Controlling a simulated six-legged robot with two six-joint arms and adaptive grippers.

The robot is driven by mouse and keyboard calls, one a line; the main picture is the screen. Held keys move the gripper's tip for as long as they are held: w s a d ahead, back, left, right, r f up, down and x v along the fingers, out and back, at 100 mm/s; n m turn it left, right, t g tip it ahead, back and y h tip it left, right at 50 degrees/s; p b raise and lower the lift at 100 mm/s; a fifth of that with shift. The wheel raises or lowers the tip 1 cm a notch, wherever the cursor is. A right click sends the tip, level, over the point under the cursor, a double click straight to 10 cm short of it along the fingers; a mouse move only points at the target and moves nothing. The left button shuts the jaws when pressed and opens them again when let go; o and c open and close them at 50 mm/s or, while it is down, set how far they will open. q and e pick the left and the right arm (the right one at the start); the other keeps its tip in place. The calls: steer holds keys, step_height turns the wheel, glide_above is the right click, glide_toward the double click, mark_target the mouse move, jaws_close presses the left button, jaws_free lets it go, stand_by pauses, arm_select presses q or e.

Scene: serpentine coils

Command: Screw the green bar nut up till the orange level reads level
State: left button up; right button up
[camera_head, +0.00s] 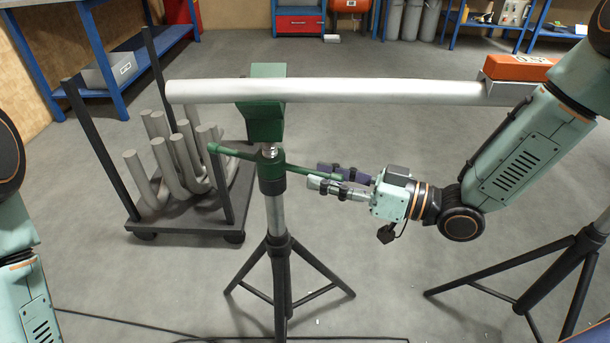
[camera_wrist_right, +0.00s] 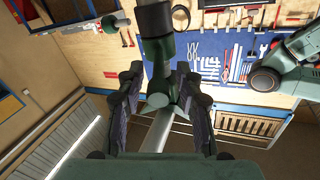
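The green bar nut (camera_head: 270,160) sits on the threaded post of a tripod stand, below a green pipe head (camera_head: 264,105). One of its bars points left, another points right toward my right gripper. My right gripper (camera_head: 335,180) has its two fingers apart, one on each side of the right bar; contact cannot be told. In the right wrist view the fingers (camera_wrist_right: 157,105) also stand apart, with green parts of the nut between them. The orange level (camera_head: 520,68) rests near the pipe's right end; its reading is too small to tell. My left gripper is out of view.
A long pale pipe (camera_head: 380,91) lies across the stand's head. A second tripod (camera_head: 560,270) stands at the right. A wheeled cart (camera_head: 190,215) with bent pipes stands behind left. A cable (camera_head: 150,323) lies on the floor. Blue benches line the back.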

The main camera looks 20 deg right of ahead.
mark_target(284, 166)
steer(key=shift+b+x, duration=0.4)
steer(key=shift+x, duration=0.5)
steer(key=shift+b+x, duration=0.45)
steer(key=shift+x, duration=0.8)
jaws_close()
